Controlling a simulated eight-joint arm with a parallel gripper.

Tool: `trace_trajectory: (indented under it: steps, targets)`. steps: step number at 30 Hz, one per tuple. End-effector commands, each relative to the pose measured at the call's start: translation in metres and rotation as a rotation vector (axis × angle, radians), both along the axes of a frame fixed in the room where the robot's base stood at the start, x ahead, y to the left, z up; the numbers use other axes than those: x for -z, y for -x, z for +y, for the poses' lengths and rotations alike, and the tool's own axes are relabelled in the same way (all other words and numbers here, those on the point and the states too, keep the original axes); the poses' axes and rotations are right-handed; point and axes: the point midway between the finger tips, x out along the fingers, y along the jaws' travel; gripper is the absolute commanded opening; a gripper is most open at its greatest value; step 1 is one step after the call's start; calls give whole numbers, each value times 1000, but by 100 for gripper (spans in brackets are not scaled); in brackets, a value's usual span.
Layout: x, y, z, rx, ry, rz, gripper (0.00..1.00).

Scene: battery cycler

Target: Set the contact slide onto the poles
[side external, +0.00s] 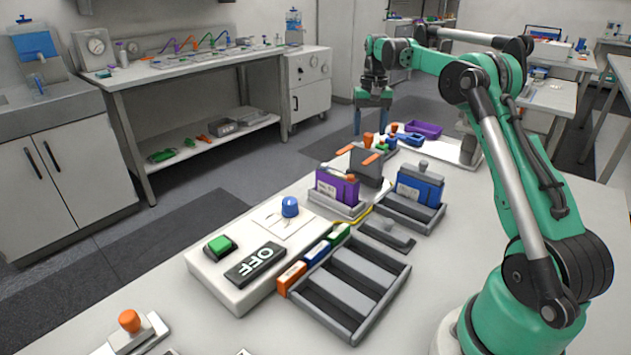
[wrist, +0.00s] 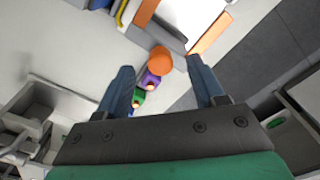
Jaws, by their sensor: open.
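My gripper (side external: 372,132) is open at the far end of the bench, its two blue fingers pointing down above a group of small coloured knobs. In the wrist view an orange round knob (wrist: 159,60) shows between the fingers (wrist: 162,72), with nothing held. The orange knob also shows in the side view (side external: 368,140), just below the fingers. A dark block with orange strips (side external: 367,167) stands nearer, beside the purple battery module (side external: 337,187). I cannot tell for certain which part is the contact slide, nor which parts are the poles.
A blue module (side external: 420,186) stands in a grey cradle. The white panel carries a green button (side external: 219,244), a blue knob (side external: 290,206) and an OFF display (side external: 255,263). A grey compartment tray (side external: 348,288) lies in front. A purple tray (side external: 424,130) lies beyond the knobs.

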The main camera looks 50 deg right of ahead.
Motion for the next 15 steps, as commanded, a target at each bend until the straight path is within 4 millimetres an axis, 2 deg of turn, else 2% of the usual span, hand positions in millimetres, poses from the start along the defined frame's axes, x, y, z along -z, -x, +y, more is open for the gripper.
trace_trajectory:
  steps: [6,15]
  targets:
    - [22,0,0,-1,1,-1,62]
    - [25,0,0,-1,1,-1,62]
